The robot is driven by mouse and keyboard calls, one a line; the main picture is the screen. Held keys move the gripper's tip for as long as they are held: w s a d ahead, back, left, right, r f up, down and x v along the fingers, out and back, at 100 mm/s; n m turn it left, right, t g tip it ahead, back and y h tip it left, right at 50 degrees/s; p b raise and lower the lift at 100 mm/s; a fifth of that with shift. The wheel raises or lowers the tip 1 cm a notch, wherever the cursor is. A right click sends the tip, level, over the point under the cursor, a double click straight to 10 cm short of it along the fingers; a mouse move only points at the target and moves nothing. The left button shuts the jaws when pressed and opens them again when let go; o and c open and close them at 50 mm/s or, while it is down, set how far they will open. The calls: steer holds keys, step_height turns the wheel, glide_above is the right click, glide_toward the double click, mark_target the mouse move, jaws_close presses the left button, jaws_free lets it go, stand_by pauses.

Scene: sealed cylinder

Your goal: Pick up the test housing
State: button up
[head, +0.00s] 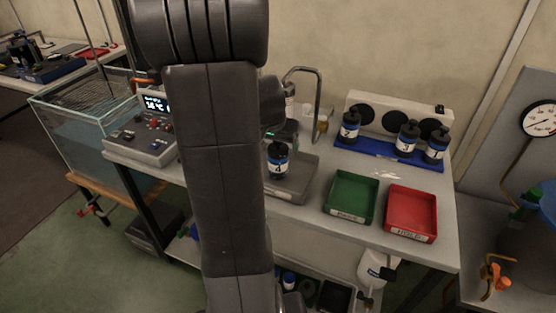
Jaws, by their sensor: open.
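Several dark cylindrical housings with blue and white number labels are in the head view; which one is the test housing is not marked. One housing, labelled 4 (278,161), stands upright on a grey tray (297,190) just right of my arm. Others, labelled 2 (349,128), 3 (406,139) and 1 (436,146), stand on a blue rack at the back right. My gripper (277,139) is open, mostly hidden behind my arm, close above the housing labelled 4. I cannot tell whether it touches that housing.
A green bin (351,196) and a red bin (411,212) sit at the bench's front right. A control box (143,137) and a glass water tank (82,125) are at the left. A bent metal pipe (319,95) rises behind the tray.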

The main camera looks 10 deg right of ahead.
steer(key=shift+x, duration=1.15)
steer(key=c, duration=1.3)
steer(key=shift+c, duration=1.1)
steer(key=shift+r, duration=0.15)
